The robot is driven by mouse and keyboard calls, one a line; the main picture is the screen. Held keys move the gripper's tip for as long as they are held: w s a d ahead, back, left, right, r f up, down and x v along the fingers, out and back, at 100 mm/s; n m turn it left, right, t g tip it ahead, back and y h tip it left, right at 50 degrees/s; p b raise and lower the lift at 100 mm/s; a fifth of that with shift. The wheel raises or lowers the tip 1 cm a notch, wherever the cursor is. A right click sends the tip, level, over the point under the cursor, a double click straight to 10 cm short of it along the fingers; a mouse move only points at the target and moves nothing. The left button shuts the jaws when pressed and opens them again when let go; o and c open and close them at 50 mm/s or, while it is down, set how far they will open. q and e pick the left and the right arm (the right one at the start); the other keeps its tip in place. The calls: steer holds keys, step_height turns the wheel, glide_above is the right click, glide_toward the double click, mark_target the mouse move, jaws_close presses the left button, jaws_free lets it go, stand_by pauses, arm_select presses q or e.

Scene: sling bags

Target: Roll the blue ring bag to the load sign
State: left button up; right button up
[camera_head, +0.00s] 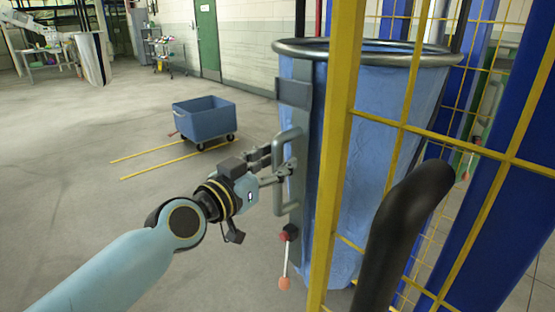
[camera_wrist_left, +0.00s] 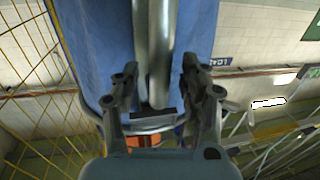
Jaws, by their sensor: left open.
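The blue ring bag (camera_head: 385,130) hangs from a round metal ring at the right of the head view, partly behind a yellow mesh fence. A grey upright with a C-shaped handle (camera_head: 279,190) is on its left side. My left gripper (camera_head: 280,162) is open at this handle. In the left wrist view, the fingers of the left gripper (camera_wrist_left: 160,78) stand on either side of a grey bar (camera_wrist_left: 154,40), with blue bag cloth (camera_wrist_left: 92,45) behind. My right gripper is not in view.
The yellow mesh fence (camera_head: 341,130) and blue posts (camera_head: 510,150) stand close in front and right. A blue wheeled cart (camera_head: 205,122) stands by yellow floor lines (camera_head: 170,162). A green door (camera_head: 207,40) is at the back. The floor to the left is clear.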

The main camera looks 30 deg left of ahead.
arm_select(q)
steer(key=shift+w+d, duration=0.1)
steer(key=shift+w, duration=0.4)
steer(key=shift+c, duration=0.3)
jaws_close()
steer(key=shift+w+f, duration=0.1)
